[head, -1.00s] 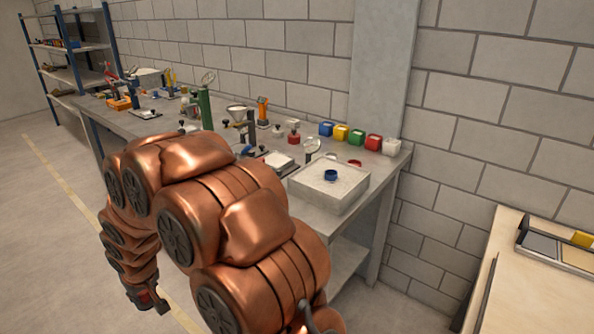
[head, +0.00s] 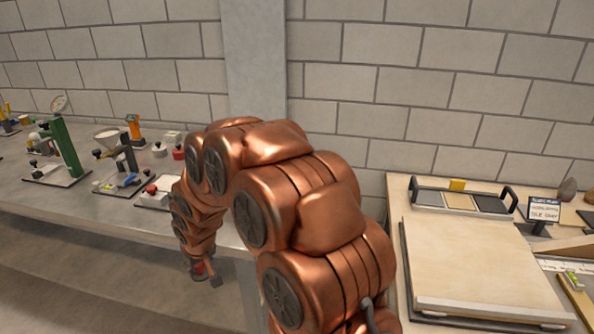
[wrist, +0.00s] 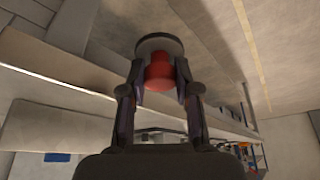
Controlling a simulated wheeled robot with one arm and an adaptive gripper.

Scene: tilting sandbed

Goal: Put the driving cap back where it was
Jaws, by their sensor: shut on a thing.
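My gripper (wrist: 160,78) is shut on a red piece with a wide dark grey disc at its far end, which I take to be the driving cap (wrist: 158,72). The fingers press on its two sides in the wrist view. In the head view my gripper (head: 206,276) hangs low in front of the grey bench, with a bit of red showing at its tip. The cap is held clear of any surface. The part of the bench behind my arm, with the white sand box seen earlier, is hidden now.
The grey bench (head: 85,225) carries a green stand (head: 65,147), a funnel stand (head: 122,153) and small tools. At the right a wooden table (head: 398,195) holds a board (head: 480,255), a handled tray (head: 428,199) and a small sign (head: 543,210). A block wall closes the back.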

